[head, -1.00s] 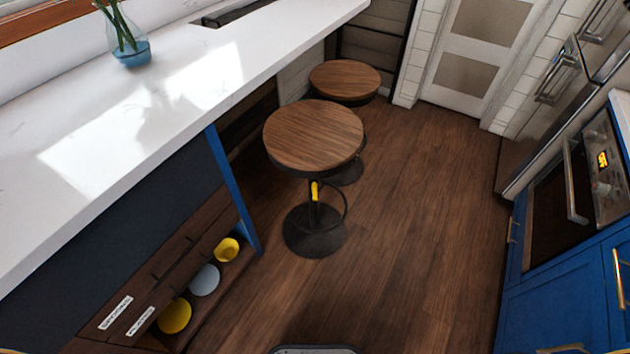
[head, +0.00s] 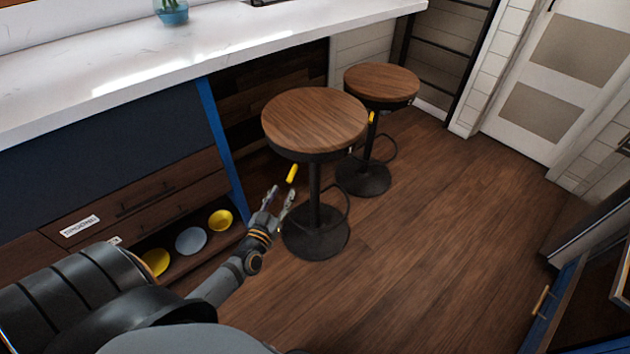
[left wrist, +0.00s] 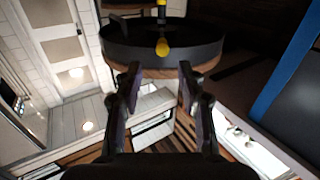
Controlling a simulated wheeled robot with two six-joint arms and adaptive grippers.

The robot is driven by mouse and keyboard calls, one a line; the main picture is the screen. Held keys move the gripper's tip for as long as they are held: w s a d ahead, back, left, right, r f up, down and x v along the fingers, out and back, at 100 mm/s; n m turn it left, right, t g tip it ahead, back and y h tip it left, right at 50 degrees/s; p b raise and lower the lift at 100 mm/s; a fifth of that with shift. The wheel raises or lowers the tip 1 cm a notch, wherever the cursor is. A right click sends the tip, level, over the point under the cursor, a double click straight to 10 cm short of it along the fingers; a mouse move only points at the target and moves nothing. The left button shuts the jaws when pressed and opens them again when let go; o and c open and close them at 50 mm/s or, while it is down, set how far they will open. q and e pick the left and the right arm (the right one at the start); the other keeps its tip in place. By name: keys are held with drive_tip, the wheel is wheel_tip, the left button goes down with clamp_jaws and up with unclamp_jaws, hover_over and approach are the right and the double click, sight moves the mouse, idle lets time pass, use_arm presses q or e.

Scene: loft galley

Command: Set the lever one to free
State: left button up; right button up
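The near bar stool (head: 314,118) has a round wooden seat, a black post and a yellow-tipped lever (head: 292,173) under its left side. A second stool (head: 381,83) behind it has a similar yellow lever (head: 372,117). No label shows which is lever one. My left gripper (head: 279,194) is open and empty, just below and left of the near stool's lever, apart from it. In the left wrist view, the yellow lever end (left wrist: 162,48) shows beyond and between the open fingers (left wrist: 160,70), under the dark seat rim. My right gripper is not in view.
The white counter (head: 200,50) overhangs at the left, with a blue panel (head: 219,135) beneath. An open drawer with bowls (head: 190,240) sits left of my left arm. Wooden floor (head: 430,220) is clear to the right of the stools.

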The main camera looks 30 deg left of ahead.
sight(293, 173)
use_arm(q)
drive_tip(key=shift+w+a, duration=0.45)
drive_tip(key=shift+w, duration=0.35)
drive_tip(key=w, duration=0.2)
drive_tip(key=w+b, duration=0.1)
drive_tip(key=w, duration=0.2)
drive_tip(key=w+a+b, duration=0.1)
drive_tip(key=w, duration=0.2)
drive_tip(key=shift+f, duration=0.15)
drive_tip(key=shift+w+a+b, duration=0.1)
drive_tip(key=shift+w+b, duration=0.2)
drive_tip(key=shift+w, duration=0.05)
clamp_jaws()
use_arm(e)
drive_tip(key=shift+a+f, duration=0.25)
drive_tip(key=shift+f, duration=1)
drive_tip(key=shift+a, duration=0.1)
